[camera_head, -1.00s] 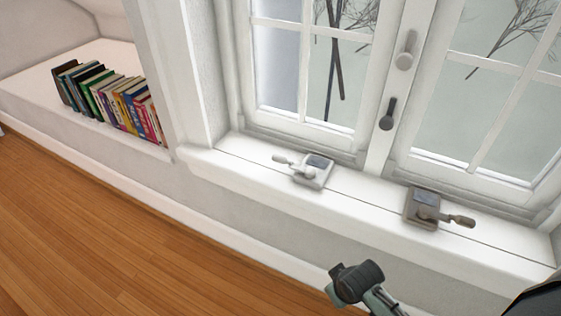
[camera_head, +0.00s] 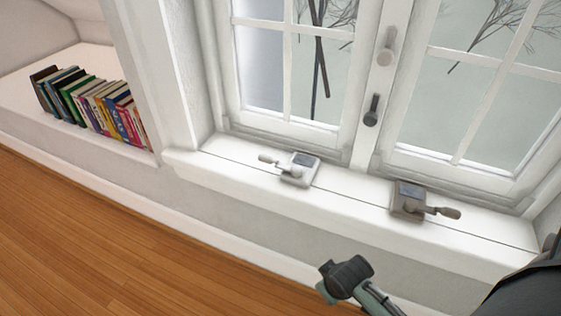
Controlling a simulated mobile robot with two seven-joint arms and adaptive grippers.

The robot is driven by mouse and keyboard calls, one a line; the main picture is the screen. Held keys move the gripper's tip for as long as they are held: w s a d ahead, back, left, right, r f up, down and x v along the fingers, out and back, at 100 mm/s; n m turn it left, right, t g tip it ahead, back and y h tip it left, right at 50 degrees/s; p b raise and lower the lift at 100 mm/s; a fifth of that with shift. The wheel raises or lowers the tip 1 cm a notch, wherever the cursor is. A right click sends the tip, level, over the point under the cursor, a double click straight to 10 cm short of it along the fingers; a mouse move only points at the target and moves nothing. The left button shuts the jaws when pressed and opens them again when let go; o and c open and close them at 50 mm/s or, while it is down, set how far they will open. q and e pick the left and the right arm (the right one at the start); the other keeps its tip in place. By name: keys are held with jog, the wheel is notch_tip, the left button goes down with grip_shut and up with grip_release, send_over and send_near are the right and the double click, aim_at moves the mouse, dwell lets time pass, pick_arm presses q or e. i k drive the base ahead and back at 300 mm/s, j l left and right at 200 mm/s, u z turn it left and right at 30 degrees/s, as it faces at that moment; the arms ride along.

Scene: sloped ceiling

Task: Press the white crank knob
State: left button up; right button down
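The white crank knob (camera_head: 265,158) is on the end of a short arm on a white crank box (camera_head: 300,169), which sits on the window sill left of the centre post. A second, grey-brown crank box (camera_head: 408,200) sits further right on the sill, with its brown knob (camera_head: 449,213) pointing right. My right gripper (camera_head: 338,280) is low in front of the sill, below and right of the white crank and apart from it. Its fingers are too unclear to tell open from shut. My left gripper is out of view.
The white sill (camera_head: 230,178) runs along the window, with its front edge facing me. Two window handles (camera_head: 386,50) (camera_head: 371,110) are on the centre post. Several books (camera_head: 90,105) stand on a ledge at the left. The wooden floor (camera_head: 120,240) is clear.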

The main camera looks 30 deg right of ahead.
aim_at(263, 157)
jog(key=i+j, duration=0.5)
jog(key=i+j+z, duration=0.2)
jog(key=z, duration=1.5)
